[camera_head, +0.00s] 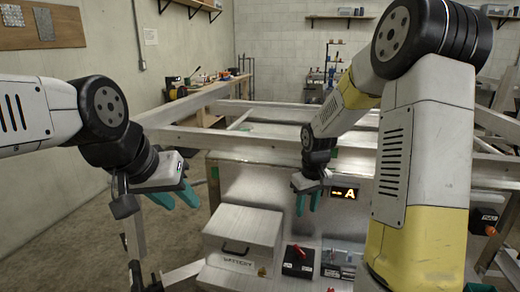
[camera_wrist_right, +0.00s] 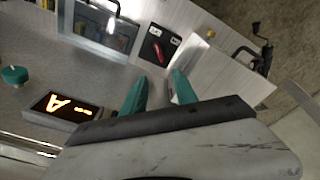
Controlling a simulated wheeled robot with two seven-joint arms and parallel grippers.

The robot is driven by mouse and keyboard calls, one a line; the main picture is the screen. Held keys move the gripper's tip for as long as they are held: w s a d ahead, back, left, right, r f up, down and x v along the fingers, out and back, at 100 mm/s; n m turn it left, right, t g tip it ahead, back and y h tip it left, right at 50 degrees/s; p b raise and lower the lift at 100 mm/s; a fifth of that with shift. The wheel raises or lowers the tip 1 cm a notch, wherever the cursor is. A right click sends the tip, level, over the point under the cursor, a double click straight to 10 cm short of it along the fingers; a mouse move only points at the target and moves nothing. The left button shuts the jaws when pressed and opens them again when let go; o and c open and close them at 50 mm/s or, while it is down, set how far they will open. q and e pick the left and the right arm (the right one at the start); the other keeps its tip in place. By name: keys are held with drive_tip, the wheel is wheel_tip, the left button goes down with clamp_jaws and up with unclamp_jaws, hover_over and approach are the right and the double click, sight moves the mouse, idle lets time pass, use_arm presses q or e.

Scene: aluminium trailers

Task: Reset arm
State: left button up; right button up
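My left gripper (camera_head: 174,198) is at the left in the head view, its teal fingers apart with nothing between them. It hangs in free air left of the trailer's front panel. My right gripper (camera_head: 307,203) is near the middle, in front of the panel and just left of the lit "A" display (camera_head: 345,193). Its teal fingers are apart and empty, and they also show in the right wrist view (camera_wrist_right: 158,92). The right forearm fills much of the right side of the head view.
A battery box (camera_head: 240,240) stands at the panel's lower left. Right of it is a black switch with a red handle (camera_head: 298,261), also in the wrist view (camera_wrist_right: 157,45). The aluminium trailer frame (camera_head: 255,140) stretches behind. Bare floor (camera_head: 90,220) lies at the left.

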drive_tip(key=s+a+r+m+t+y, duration=0.2)
drive_tip(key=s+r+m+t, duration=0.2)
drive_tip(key=s+r, duration=1.4)
drive_tip(key=s, duration=0.3)
drive_tip(key=shift+s+r+t, duration=0.25)
drive_tip(key=shift+s+t, duration=0.05)
drive_tip(key=shift+s, duration=0.05)
drive_tip(key=shift+a, duration=0.1)
drive_tip(key=shift+c, duration=0.4)
